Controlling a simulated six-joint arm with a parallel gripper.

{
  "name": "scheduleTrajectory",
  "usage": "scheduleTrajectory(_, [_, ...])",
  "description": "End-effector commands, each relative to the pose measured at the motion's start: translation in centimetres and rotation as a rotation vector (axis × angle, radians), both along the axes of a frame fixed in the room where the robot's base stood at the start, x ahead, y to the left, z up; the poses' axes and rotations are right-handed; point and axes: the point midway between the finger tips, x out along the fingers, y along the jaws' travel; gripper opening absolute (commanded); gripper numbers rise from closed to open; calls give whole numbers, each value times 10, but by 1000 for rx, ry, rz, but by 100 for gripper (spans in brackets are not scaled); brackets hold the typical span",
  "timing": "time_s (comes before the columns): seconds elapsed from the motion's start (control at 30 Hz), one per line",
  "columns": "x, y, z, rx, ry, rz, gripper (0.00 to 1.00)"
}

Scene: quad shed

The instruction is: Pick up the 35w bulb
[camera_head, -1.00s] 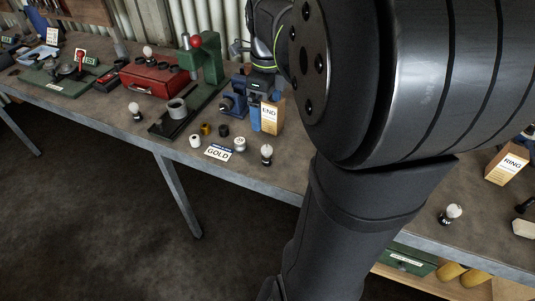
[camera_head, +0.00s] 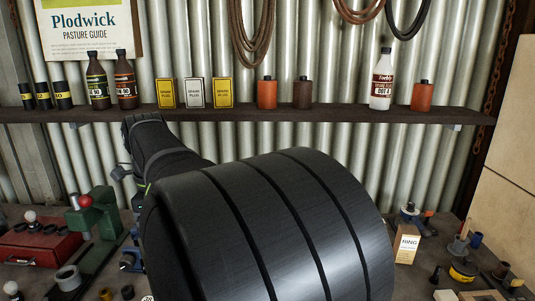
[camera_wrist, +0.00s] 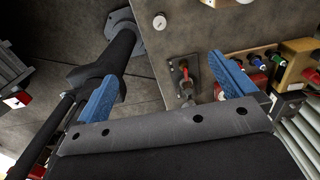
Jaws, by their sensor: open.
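My gripper (camera_wrist: 162,68) is open and empty in the wrist view, its two blue fingers spread wide above the grey bench. A small round white thing (camera_wrist: 159,22), perhaps a bulb seen from above, lies beyond the fingertips. In the head view one bulb (camera_head: 30,216) is on the red toolbox and another (camera_head: 11,288) is at the lower left edge. I cannot read a wattage on any of them, so I cannot tell which is the 35w bulb. In the head view my arm hides much of the bench and my fingers are not clear.
The red toolbox (camera_head: 38,248) and a green press (camera_head: 95,225) stand on the left. A RING box (camera_head: 407,244) stands on the right. A shelf (camera_head: 300,114) with bottles and tins crosses the wall behind my arm. A red-handled fixture (camera_wrist: 184,72) lies between the fingers in the wrist view.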

Motion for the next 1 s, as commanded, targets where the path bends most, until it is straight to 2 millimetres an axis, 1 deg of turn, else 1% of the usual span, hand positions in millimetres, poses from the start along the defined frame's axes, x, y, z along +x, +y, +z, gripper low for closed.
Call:
scheduleTrajectory(0.2, [0, 0, 0, 0, 0, 0, 100])
scheduleTrajectory(0.37, [0, 0, 0, 0, 0, 0, 69])
scheduleTrajectory(0.4, [0, 0, 0, 0, 0, 0, 61])
scheduleTrajectory(0.43, [0, 0, 0, 0, 0, 0, 56])
scheduleTrajectory(0.67, [0, 0, 0, 0, 0, -1, 56])
scheduleTrajectory(0.73, [0, 1, -8, -2, 2, -19, 56])
scheduleTrajectory(0.77, [0, 2, -16, -3, 4, -37, 56])
scheduleTrajectory(0.9, [-3, 8, -60, -4, 5, -160, 56])
scheduleTrajectory(1.0, [-5, 10, -81, -3, 3, -223, 56])
